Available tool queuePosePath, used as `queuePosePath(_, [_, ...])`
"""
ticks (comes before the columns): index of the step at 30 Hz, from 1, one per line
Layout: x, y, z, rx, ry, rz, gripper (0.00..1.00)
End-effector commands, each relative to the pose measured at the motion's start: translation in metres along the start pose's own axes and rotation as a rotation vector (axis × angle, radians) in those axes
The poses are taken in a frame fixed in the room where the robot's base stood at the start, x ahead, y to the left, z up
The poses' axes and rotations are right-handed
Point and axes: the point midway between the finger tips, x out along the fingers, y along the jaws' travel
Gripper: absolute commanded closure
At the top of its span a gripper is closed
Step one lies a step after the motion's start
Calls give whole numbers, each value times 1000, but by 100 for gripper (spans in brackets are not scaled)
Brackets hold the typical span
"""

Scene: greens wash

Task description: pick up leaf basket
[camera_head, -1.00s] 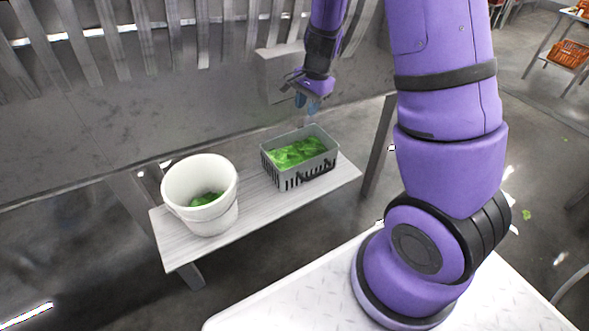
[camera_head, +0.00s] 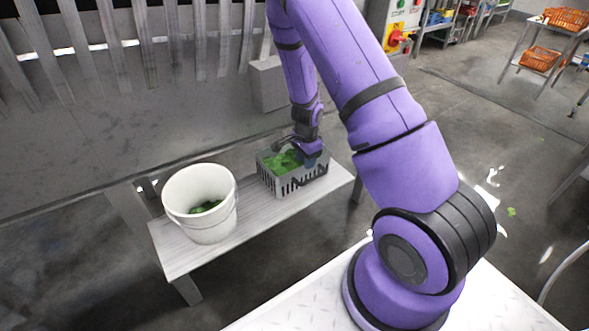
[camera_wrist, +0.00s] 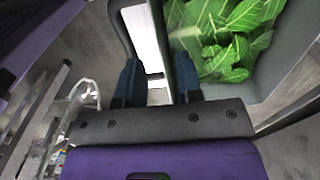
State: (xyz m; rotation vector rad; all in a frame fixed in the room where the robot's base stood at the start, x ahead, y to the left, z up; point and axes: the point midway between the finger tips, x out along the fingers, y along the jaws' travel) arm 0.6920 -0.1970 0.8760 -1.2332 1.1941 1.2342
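The leaf basket (camera_head: 283,187) is a grey slatted crate with green leaves (camera_head: 283,161) in it. It stands on the right part of the bench. My gripper (camera_head: 309,158) is down at the basket's right end in the head view, partly hiding the rim and leaves. In the wrist view, the basket (camera_wrist: 278,88) fills the upper right.
A white bucket (camera_head: 207,228) with some green inside stands left of the basket on the narrow bench (camera_head: 190,258). A grey slatted metal structure (camera_head: 120,140) rises behind. Orange crates (camera_head: 541,58) sit on a rack at the far right. Open floor lies to the right.

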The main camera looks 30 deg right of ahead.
Motion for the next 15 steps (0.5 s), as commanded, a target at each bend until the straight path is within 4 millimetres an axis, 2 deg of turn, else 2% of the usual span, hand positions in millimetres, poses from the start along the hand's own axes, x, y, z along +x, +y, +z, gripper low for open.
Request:
queuePosePath(4, [9,0,-1,1,0,0,67])
queuePosePath(12, [46,-2,-4,0,-1,1,67])
queuePosePath(15, [52,-2,-4,1,-1,0,67])
